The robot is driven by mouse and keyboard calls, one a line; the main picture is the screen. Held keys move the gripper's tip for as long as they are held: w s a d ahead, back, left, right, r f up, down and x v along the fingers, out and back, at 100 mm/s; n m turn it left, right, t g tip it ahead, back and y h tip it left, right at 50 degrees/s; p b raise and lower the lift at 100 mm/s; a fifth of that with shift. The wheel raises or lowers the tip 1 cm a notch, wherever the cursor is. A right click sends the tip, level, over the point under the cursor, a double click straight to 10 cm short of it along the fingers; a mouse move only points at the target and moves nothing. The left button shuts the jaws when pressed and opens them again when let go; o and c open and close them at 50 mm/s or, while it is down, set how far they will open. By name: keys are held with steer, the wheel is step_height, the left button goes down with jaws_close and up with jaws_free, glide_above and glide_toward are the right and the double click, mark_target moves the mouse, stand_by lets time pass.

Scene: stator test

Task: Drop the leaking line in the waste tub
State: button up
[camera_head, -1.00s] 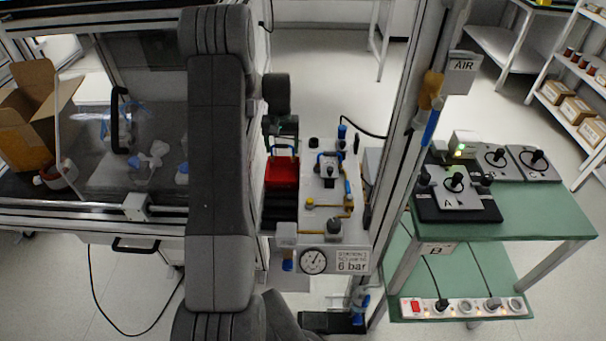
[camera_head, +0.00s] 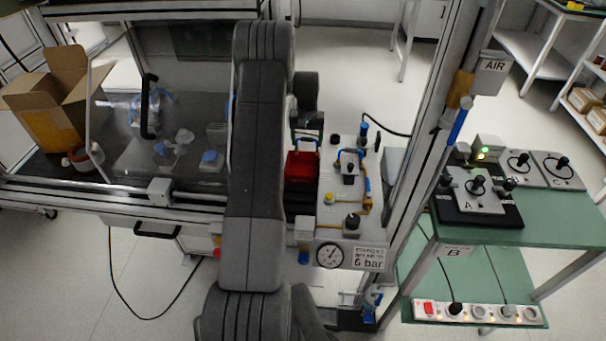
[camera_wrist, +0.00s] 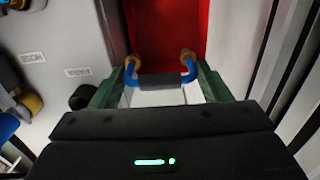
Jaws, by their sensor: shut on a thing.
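My gripper (camera_wrist: 160,88) has green fingers and is shut on a short line (camera_wrist: 160,80). The line is U-shaped, with blue bends, brass-coloured ends and a dark middle. In the wrist view the red waste tub (camera_wrist: 165,25) lies just beyond the line. In the head view my gripper (camera_head: 307,138) is right at the tub (camera_head: 301,168), at its far side. I cannot tell how high the line is above the tub. My arm covers part of the area to the left of the tub.
A pale panel (camera_head: 338,215) with a gauge (camera_head: 330,255), blue and yellow fittings stands right of the tub. An upright metal post (camera_head: 430,130) stands further right. A clear-fronted cabinet (camera_head: 120,130) is on the left. A green table (camera_head: 550,228) holds test boxes.

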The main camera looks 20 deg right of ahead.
steer(key=shift+f, duration=0.45)
steer(key=o, duration=1)
steer(key=shift+a, duration=0.15)
steer(key=shift+o, duration=0.2)
steer(key=shift+d, duration=0.2)
steer(key=shift+d+r, duration=0.1)
steer(key=shift+r, duration=0.45)
step_height(320, 180, up, 13)
steer(key=shift+a+b, duration=0.3)
steer(key=shift+a, duration=0.05)
